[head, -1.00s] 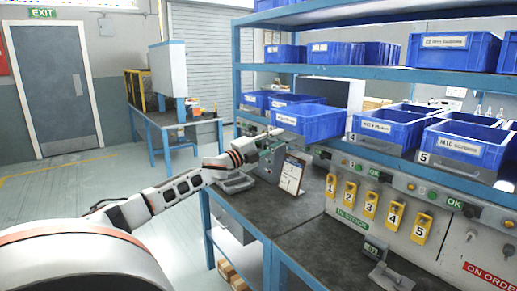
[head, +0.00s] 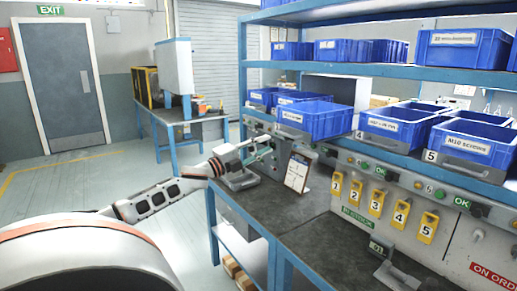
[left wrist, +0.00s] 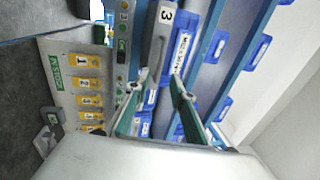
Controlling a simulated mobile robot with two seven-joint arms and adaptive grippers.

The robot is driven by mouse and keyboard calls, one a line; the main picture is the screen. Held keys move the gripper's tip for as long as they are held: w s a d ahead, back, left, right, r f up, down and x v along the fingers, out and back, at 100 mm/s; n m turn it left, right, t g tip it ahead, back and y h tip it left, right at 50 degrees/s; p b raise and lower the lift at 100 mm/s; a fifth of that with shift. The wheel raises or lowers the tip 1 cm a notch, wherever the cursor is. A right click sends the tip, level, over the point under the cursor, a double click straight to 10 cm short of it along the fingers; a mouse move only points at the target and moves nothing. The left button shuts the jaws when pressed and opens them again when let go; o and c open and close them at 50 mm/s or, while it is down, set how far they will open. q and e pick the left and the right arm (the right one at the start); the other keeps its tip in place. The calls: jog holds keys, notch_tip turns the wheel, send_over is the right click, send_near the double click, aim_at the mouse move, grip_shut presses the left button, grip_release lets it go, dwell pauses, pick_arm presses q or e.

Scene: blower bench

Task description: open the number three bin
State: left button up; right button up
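The number three bin (head: 330,122) is a blue box on the lower shelf row in the head view. It juts out past the number four bin (head: 395,125) beside it. In the left wrist view its grey front with the number 3 (left wrist: 157,35) is at the top, with the blue box and label beside it. My left gripper (head: 268,140) is below and left of the bin in the head view, apart from it. In the left wrist view its green fingers (left wrist: 157,84) are spread, with nothing held between them. My right gripper is not in view.
A clipboard (head: 297,172) stands on the dark bench (head: 310,210), beside a grey fixture (head: 238,178). Yellow numbered tags (head: 376,203) hang on the panel below the shelf. The number five bin (head: 470,140) is at the right. Floor is clear at the left.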

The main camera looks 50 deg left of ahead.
pick_arm(q)
jog(key=shift+v, duration=0.85)
jog(key=s+d+f+n+g+y, duration=0.1)
jog(key=s+d+f+n+g, duration=0.3)
jog(key=f, duration=0.8)
jog(key=s+d+f+n+t, duration=0.15)
jog(key=d+f, duration=0.35)
jog(key=f, duration=0.7)
jog(key=s+d+f+n+g+y, duration=0.1)
jog(key=s+d+f+n+g, duration=0.3)
jog(key=f, duration=0.7)
jog(key=s+d+f+n+g+h, duration=0.1)
jog(key=s+d+f, duration=0.4)
jog(key=d, duration=0.6)
jog(key=s+d+f+n+g+h, duration=0.1)
jog(key=s+d+f, duration=0.4)
jog(key=d, duration=0.6)
jog(key=s+d+f+n+g, duration=0.1)
jog(key=s+d+f+n, duration=0.2)
jog(key=d, duration=0.8)
jog(key=shift+s+d+f+h, duration=0.2)
jog(key=shift+s+f+h, duration=0.2)
jog(key=shift+s+f, duration=0.65)
